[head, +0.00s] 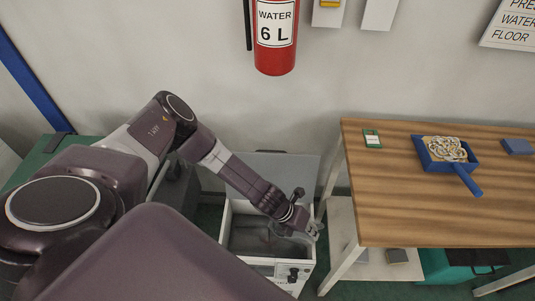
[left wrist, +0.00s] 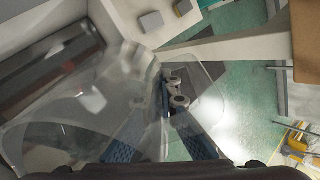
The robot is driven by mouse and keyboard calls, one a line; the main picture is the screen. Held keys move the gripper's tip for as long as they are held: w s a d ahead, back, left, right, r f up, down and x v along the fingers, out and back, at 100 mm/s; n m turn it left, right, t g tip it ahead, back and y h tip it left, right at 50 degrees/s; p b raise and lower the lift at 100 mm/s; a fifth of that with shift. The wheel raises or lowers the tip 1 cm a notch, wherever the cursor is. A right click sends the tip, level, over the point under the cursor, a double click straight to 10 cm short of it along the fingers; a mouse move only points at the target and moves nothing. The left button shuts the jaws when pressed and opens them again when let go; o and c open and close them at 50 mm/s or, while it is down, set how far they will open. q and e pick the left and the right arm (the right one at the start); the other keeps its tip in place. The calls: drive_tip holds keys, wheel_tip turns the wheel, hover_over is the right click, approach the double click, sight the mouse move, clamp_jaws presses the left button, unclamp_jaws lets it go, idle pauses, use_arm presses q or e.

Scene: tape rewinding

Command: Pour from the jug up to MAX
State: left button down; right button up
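My left arm reaches over an open white tank (head: 228,222) with a grey inside, and my left gripper (head: 311,230) is above its right side. A clear, see-through jug (left wrist: 75,125) fills much of the left wrist view, close to the camera. The blue-padded fingers of the left gripper show at the bottom of that view, on both sides of part of the jug, and appear shut on it. The jug is hard to make out in the head view. I cannot read a MAX mark or tell the water level. My right gripper is not in view.
A wooden table (head: 390,215) stands at the right, with a blue pan (head: 430,158) of pale rings on it. A red extinguisher (head: 275,55) labelled water hangs on the wall. The table's white leg (head: 343,268) is close to the tank's right side.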

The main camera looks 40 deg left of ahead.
use_arm(q)
drive_tip(key=shift+r, duration=0.1)
idle(0.4)
drive_tip(key=shift+w+d+r+h, duration=0.15)
drive_tip(key=shift+r+h, duration=0.15)
drive_tip(key=shift+r, duration=0.2)
idle(0.4)
drive_tip(key=shift+r+t+h+b, duration=0.25)
drive_tip(key=shift+t+h+b, duration=0.05)
drive_tip(key=shift+r, duration=0.2)
idle(0.4)
drive_tip(key=shift+r+h+b, duration=0.3)
drive_tip(key=shift+b, duration=0.1)
drive_tip(key=shift+r+t, duration=0.2)
drive_tip(key=shift+t, duration=0.1)
